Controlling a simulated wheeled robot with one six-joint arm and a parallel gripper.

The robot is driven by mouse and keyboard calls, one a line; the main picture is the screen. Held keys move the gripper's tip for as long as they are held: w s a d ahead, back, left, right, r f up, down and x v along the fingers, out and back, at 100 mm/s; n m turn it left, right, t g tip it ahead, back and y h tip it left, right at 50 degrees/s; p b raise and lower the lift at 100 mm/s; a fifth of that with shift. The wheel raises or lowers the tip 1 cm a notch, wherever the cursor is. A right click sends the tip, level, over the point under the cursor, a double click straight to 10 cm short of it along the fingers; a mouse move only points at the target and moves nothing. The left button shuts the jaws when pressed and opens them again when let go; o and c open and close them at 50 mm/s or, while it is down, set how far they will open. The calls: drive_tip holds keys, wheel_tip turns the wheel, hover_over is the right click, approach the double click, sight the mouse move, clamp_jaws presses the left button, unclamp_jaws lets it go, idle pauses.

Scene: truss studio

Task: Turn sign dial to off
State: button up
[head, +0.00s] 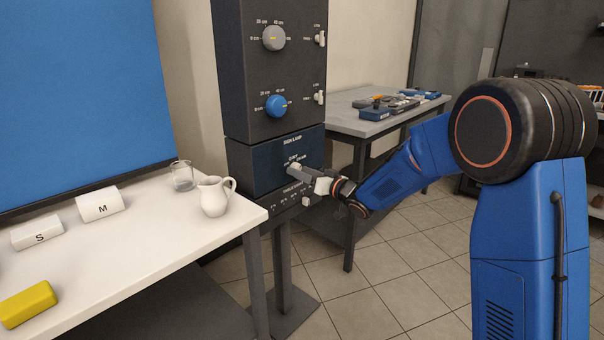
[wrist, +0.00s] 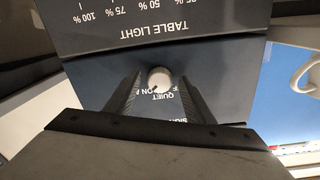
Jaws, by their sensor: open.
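The sign dial is a small white round knob on the dark blue "SIGN LAMP" panel (head: 262,172) of the grey control column. In the wrist view the picture is upside down, and the dial (wrist: 159,79) sits between the two open fingers of my gripper (wrist: 156,92). Whether the fingers touch the dial I cannot tell.
Above are a grey dial (head: 274,38), a blue dial (head: 276,106) and small switches. A "TABLE LIGHT" panel (wrist: 150,25) lies below the sign panel. A white table (head: 140,235) at left holds a jug (head: 213,196) and a glass (head: 181,176). A grey table (head: 370,118) stands behind.

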drive_tip(key=c, duration=1.1)
drive_tip(key=shift+o, duration=0.2)
drive_tip(key=shift+n, duration=0.3)
drive_tip(key=n, duration=1.3)
drive_tip(key=n+y, duration=0.1)
drive_tip(key=n, duration=0.5)
drive_tip(key=shift+w+d+n+g, duration=0.15)
drive_tip(key=shift+w+n+g, duration=0.1)
drive_tip(key=shift+n+g, duration=0.15)
